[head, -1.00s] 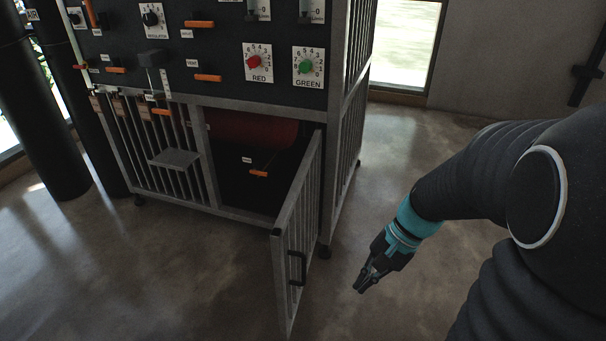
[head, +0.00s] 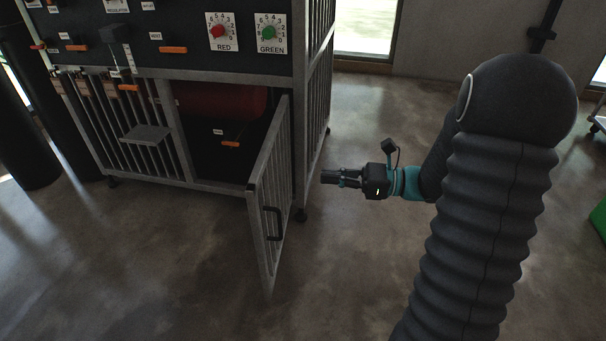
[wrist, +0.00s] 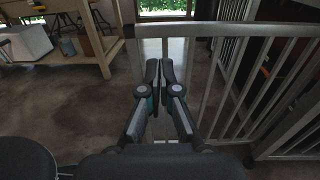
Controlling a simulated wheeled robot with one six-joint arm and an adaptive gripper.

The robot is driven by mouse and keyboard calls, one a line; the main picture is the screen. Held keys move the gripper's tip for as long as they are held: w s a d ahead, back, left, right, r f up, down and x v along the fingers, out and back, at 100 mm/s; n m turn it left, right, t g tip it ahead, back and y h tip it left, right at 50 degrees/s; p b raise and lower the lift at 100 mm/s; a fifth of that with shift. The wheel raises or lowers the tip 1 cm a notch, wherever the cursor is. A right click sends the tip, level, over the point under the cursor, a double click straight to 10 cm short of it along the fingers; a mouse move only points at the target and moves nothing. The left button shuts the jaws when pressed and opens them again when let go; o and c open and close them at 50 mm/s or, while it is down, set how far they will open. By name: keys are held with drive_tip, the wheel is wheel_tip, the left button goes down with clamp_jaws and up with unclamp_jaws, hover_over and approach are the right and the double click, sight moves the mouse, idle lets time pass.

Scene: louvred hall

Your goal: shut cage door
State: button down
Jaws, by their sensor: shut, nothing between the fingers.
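The cage door (head: 270,200), a grey barred frame with a dark handle (head: 271,224), stands swung open from the lower front of the cage (head: 240,190). Its hinge side is at the right of the opening. My gripper (head: 324,177) is shut and empty, to the right of the door and pointing left toward it. In the wrist view the shut fingers (wrist: 158,68) are in front of the door's bars (wrist: 235,85) and top rail. I cannot tell whether they touch the door. The handle is not clear in the wrist view.
Inside the opening are a red cylinder (head: 222,101) and an orange-handled valve (head: 230,144). A control panel with red (head: 220,30) and green (head: 268,32) dials is above. A wooden bench (wrist: 75,55) stands at left in the wrist view. Floor before the door is clear.

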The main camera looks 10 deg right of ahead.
sight(261, 171)
drive_tip(key=x, duration=1.3)
drive_tip(key=shift+w, duration=0.1)
